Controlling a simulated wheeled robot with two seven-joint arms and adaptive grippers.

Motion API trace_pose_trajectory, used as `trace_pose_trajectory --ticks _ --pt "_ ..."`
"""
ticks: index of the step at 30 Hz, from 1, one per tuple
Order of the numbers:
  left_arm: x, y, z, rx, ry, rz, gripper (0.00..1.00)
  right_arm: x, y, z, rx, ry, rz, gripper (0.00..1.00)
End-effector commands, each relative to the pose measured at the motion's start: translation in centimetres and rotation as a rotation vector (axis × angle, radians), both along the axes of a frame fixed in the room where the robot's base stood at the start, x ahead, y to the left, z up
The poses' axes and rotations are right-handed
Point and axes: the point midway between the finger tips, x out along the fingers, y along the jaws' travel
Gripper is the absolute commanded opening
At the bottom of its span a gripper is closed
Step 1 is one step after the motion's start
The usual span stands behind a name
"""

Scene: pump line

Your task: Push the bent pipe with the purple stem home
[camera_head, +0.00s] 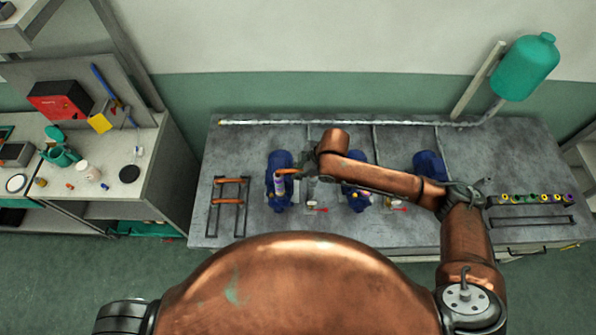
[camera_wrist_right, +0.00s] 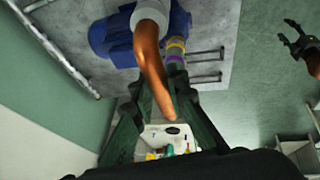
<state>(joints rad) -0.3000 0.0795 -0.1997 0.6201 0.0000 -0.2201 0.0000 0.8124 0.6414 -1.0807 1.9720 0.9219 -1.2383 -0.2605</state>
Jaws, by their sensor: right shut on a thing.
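The copper-orange bent pipe (camera_head: 288,171) is at the left blue pump (camera_head: 279,160) on the grey bench. My right gripper (camera_head: 306,172) reaches it from the right and is shut on it. In the right wrist view the bent pipe (camera_wrist_right: 150,62) runs between the fingers of my right gripper (camera_wrist_right: 157,92), with one end by a pale grey collar (camera_wrist_right: 150,14). A purple band (camera_wrist_right: 176,58) and a yellow band show beside it on a stem. How deep the stem sits is hidden. My left gripper (camera_wrist_right: 288,32) is open and empty, off to the right in the wrist view.
A rack (camera_head: 229,205) with copper pipes stands left of the pump. Two more blue pumps stand to the right, the middle one partly behind my right arm. A strip of coloured parts (camera_head: 530,199) lies at the bench's right. A side bench (camera_head: 122,190) stands at left.

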Motion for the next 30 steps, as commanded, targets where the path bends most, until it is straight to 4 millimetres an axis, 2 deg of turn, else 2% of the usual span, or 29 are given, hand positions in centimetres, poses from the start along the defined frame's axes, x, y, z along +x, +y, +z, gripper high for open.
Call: trace_pose_trajectory --ticks 13,30 --pt "0.08 -0.01 0.83 0.0 -0.001 0.0 0.46 0.03 -0.05 0.08 0.0 0.0 0.0 0.0" --pt "0.09 -0.01 0.94 0.0 -0.001 -0.001 0.46 0.03 -0.05 0.04 0.0 0.0 0.0 0.0"
